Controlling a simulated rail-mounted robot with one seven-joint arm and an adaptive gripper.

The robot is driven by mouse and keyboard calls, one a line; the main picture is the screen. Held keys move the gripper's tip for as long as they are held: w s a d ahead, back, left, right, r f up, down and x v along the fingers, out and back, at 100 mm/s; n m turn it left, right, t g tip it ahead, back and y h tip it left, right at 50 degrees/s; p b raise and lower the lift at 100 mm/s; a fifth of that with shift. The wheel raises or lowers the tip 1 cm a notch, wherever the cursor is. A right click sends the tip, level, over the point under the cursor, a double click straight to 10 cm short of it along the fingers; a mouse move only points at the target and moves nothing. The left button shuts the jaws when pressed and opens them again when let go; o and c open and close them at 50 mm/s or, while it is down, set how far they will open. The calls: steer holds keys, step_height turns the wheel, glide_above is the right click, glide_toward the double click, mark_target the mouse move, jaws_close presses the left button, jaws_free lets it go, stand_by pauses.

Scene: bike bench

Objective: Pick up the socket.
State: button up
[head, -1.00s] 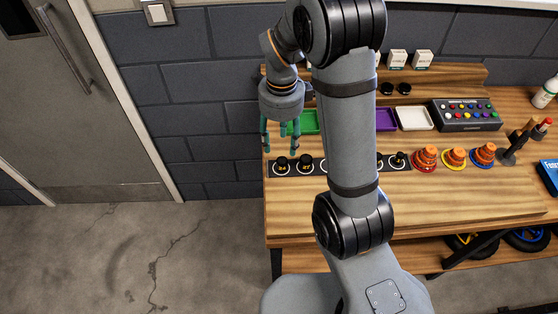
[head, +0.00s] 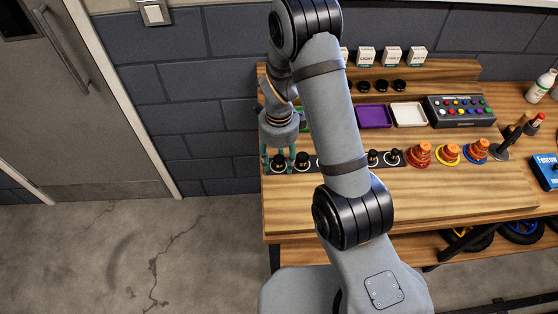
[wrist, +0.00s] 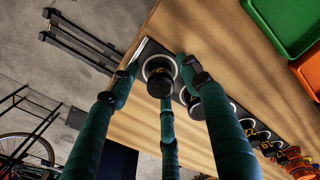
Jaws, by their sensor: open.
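Several black sockets stand upright in a row on a dark strip (head: 334,166) near the bench's front left. The leftmost socket (head: 279,166) is at my gripper (head: 279,158); it also shows in the wrist view as a dark round socket (wrist: 160,74) in a pale ring. My gripper (wrist: 160,84) has three teal fingers with black tips, spread open around this socket. I cannot tell whether any finger touches it. The second socket (head: 303,160) stands close to the right, and in the wrist view one finger partly covers it. My arm hides the middle of the row.
Orange stepped cones (head: 419,154) stand right of the row. Behind are a purple tray (head: 374,116), a white tray (head: 409,115) and a button box (head: 461,111). A green tray (wrist: 284,22) shows in the wrist view. The wooden bench front (head: 400,198) is clear.

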steer(key=shift+c, duration=0.6)
jaws_close()
